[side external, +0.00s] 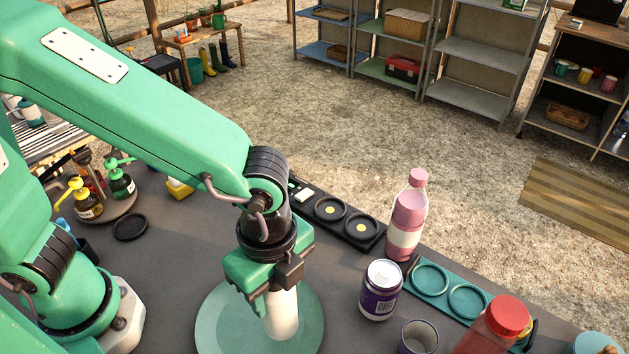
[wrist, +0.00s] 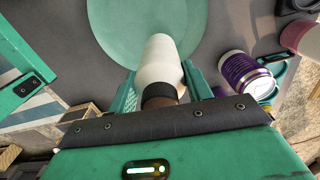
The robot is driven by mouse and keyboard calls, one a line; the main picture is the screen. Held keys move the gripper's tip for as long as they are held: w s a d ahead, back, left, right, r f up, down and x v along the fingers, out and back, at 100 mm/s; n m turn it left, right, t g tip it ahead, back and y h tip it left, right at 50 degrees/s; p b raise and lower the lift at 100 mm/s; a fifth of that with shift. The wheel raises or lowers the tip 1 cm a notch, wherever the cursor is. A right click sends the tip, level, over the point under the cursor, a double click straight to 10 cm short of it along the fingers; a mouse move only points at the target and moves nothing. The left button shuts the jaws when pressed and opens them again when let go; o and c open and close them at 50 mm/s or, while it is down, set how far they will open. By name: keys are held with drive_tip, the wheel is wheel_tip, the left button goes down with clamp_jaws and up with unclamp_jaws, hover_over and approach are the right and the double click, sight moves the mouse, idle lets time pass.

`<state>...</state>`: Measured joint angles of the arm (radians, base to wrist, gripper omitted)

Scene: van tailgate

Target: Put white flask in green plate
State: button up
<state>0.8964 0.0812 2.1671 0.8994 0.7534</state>
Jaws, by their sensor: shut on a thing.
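The white flask (side external: 283,318) is held in my gripper (side external: 268,292), roughly upright, over the green plate (side external: 222,318) in the side view. In the wrist view the flask (wrist: 160,62) sits between the two green fingers of my gripper (wrist: 162,92), its dark end toward the palm and its white end over the plate (wrist: 112,22). My gripper is shut on it. The flask hides part of the plate. I cannot tell whether its lower end touches the plate.
A purple jar (side external: 380,290), a grey cup (side external: 418,337), a pink bottle (side external: 407,218) and a red-lidded container (side external: 505,318) stand right of the plate. A teal tray (side external: 450,288) and a black tray (side external: 345,222) lie behind. Spray bottles (side external: 88,200) stand at left.

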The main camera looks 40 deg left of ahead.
drive_tip(key=shift+f, duration=2.05)
drive_tip(key=shift+f, duration=0.1)
drive_tip(key=o, duration=1.1)
wheel_tip(320, 180, up, 12)
drive_tip(key=shift+r, duration=0.15)
